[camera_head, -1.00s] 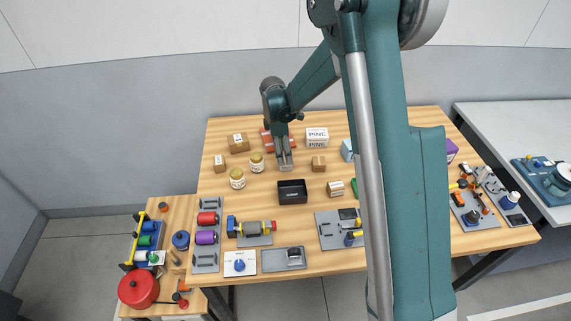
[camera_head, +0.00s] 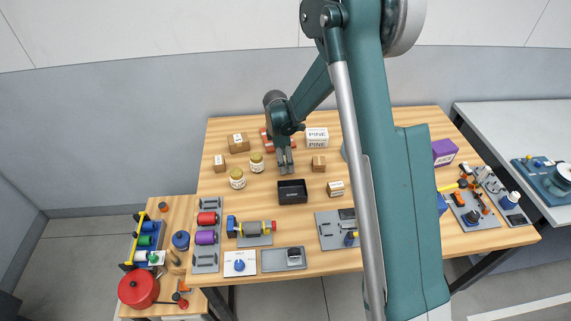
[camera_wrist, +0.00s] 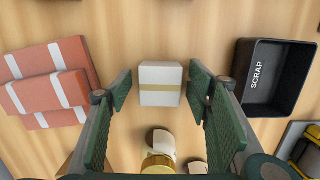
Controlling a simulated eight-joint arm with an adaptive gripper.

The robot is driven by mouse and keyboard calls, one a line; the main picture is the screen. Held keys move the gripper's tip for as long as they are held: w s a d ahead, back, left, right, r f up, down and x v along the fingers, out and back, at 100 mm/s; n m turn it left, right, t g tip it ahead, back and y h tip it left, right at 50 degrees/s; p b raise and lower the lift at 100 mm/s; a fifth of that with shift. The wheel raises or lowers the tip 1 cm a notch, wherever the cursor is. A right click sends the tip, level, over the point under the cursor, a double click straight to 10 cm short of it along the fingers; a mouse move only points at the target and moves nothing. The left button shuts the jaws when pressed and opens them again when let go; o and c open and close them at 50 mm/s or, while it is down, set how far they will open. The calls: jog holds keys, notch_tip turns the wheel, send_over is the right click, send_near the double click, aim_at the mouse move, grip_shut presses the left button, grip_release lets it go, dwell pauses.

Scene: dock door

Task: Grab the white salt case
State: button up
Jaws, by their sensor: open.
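A white box with a tan tape band (camera_wrist: 160,84) lies on the wooden table in the wrist view. It bears no label I can read, and is likely the salt case. My gripper (camera_wrist: 161,92) is open, with one green finger on each side of the box and a gap on both sides. In the head view my gripper (camera_head: 285,168) points down at the middle of the table, behind the black tray. There the box is mostly hidden by the fingers.
Red taped parcels (camera_wrist: 48,82) lie left of the box in the wrist view. A black SCRAP tray (camera_wrist: 240,72) stands to its right. Jars (camera_wrist: 158,160) stand near the bottom edge. White PINE boxes (camera_head: 317,138) stand right of my gripper in the head view.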

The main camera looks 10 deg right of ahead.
jog(key=shift+c, duration=0.7)
jog(key=c, duration=0.9)
jog(key=shift+r, duration=0.1)
jog(key=shift+r, duration=4.95)
